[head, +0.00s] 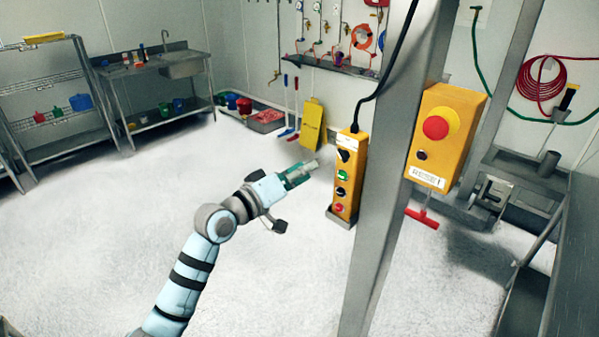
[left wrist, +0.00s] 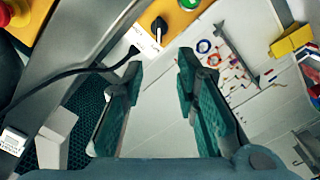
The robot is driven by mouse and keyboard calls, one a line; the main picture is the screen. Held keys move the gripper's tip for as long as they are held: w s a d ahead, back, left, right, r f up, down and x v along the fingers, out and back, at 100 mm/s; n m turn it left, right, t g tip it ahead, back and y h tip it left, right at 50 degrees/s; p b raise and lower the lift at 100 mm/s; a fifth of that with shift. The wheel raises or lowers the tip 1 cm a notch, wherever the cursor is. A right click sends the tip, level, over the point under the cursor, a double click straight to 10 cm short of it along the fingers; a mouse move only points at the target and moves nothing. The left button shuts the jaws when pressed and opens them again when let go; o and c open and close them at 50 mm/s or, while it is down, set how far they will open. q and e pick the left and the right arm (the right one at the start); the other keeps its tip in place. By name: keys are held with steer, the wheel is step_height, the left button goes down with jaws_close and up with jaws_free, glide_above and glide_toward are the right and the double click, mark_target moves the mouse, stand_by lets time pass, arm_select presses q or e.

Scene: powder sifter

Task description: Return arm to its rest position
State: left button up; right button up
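My left arm (head: 191,268) reaches up and right from the bottom of the head view. My left gripper (head: 312,167) is just left of the yellow control box (head: 348,175), with a gap between them in the picture. The left wrist view shows its two green-padded fingers (left wrist: 160,68) spread apart with nothing between them. The yellow control box (left wrist: 178,14) is ahead of the fingers there, with a black knob and a green button. My right gripper is in neither view.
A grey steel post (head: 385,190) stands right of the control box and carries a yellow box with a red emergency button (head: 436,127). A sink bench (head: 160,85) and a wire shelf (head: 45,95) stand at the back left. The white floor (head: 90,230) around my left arm is clear.

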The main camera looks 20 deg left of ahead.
arm_select(q)
steer(key=shift+s+a, duration=0.2)
steer(key=shift+s, duration=0.45)
